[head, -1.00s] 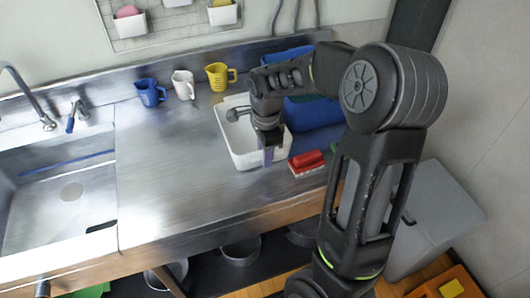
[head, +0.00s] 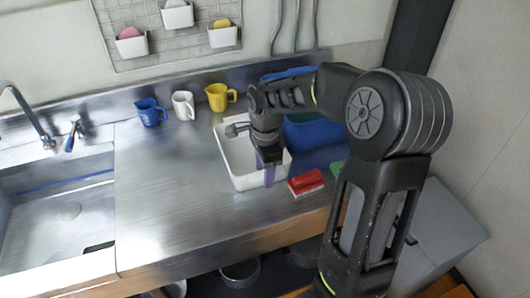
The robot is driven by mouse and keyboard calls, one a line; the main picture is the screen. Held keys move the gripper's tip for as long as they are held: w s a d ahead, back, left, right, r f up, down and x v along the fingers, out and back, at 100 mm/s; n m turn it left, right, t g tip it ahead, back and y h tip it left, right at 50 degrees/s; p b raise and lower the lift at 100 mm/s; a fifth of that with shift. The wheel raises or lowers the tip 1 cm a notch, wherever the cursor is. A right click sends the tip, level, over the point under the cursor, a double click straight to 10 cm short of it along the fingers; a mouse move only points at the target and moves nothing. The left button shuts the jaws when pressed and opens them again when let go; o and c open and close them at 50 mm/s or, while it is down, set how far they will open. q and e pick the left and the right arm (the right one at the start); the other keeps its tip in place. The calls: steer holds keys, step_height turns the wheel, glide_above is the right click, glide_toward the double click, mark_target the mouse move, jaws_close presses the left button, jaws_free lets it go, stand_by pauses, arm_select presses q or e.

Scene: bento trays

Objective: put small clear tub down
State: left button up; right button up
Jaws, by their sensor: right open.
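My right gripper (head: 268,168) points down at the right part of a white rectangular tub (head: 243,184) on the steel counter. Its jaws are open. A purple-grey patch shows at its fingertips, and I cannot tell whether this is finger or something else. The white tub stands upright and looks opaque. I cannot make out a separate small clear tub; the gripper and wrist hide part of the white tub's inside. My left gripper is not in view.
A red brush (head: 306,181) lies right of the tub, with a blue bin (head: 312,134) behind. Blue (head: 149,113), white (head: 183,106) and yellow (head: 217,97) jugs stand at the back. The sink (head: 58,215) is at left. The counter's middle is clear.

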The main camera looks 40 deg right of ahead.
step_height(320, 180, up, 11)
steer(key=shift+s+f+b, duration=0.2)
steer(key=shift+s+b, duration=0.1)
steer(key=shift+b, duration=0.15)
steer(key=shift+a+f, duration=0.1)
